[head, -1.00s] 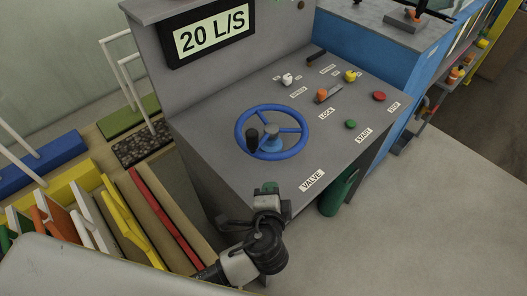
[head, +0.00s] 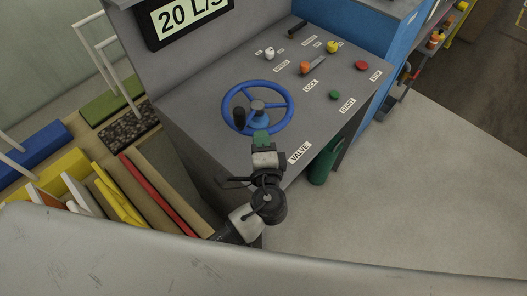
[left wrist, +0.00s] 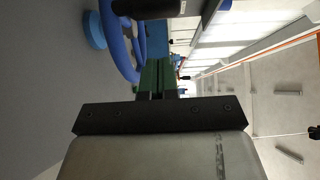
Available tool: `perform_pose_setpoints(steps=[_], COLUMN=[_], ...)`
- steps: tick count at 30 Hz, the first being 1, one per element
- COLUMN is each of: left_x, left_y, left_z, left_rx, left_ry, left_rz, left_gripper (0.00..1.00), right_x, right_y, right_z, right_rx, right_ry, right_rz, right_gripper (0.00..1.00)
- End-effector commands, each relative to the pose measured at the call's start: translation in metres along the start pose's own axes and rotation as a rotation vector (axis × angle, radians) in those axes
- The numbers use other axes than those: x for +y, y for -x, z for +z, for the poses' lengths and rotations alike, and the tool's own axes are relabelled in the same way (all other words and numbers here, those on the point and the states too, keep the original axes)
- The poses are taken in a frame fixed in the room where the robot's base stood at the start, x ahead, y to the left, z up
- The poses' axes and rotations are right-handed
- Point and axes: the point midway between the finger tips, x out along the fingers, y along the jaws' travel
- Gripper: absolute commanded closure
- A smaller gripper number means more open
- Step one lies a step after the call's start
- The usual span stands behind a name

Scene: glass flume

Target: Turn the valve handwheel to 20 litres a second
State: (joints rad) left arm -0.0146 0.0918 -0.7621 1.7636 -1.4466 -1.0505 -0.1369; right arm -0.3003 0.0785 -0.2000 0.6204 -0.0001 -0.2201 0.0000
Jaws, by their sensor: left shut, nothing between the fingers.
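The blue valve handwheel (head: 284,95) lies on the grey sloped console, with a black knob (head: 239,119) standing on its left side. Its rim also shows in the left wrist view (left wrist: 118,45), just ahead of the fingers. The display (head: 188,16) above the console is cut off at the top and reads 20 L/S. The VALVE label (head: 299,152) is at the console's front edge. My left gripper (head: 261,139) is at the near side of the wheel, its green fingers shut and empty; whether they touch the rim is unclear. My right gripper does not show.
The console also carries a white knob (head: 269,53), an orange lever (head: 305,67), a yellow knob (head: 333,47), a green START button (head: 335,95) and a red STOP button (head: 361,65). Coloured boards (head: 120,205) stand in a rack at left. Open floor (head: 420,190) lies at right.

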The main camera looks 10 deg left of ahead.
Motion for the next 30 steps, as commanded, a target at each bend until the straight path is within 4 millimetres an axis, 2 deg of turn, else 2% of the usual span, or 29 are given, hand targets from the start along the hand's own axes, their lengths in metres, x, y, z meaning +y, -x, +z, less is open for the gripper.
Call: perform_pose_setpoints(steps=[1,3,9,23,30], left_x=[-0.004,-0.005,-0.002,0.001,0.001], left_y=[-0.011,-0.019,-0.034,-0.037,-0.047], left_z=[0.001,0.010,0.025,0.030,0.046], left_rx=[-0.003,-0.002,-0.001,-0.001,0.000], left_ry=[-0.003,-0.005,-0.002,0.001,0.000], left_rz=[-0.003,0.000,0.000,0.001,0.001], left_gripper=[1.00,1.00,1.00,1.00,1.00], right_x=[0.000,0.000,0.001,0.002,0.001], right_y=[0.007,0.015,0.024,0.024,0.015], right_z=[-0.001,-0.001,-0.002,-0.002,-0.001], right_rx=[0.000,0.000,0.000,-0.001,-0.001], right_ry=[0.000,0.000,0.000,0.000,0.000], right_rz=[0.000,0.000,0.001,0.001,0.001], right_gripper=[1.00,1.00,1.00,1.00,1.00])
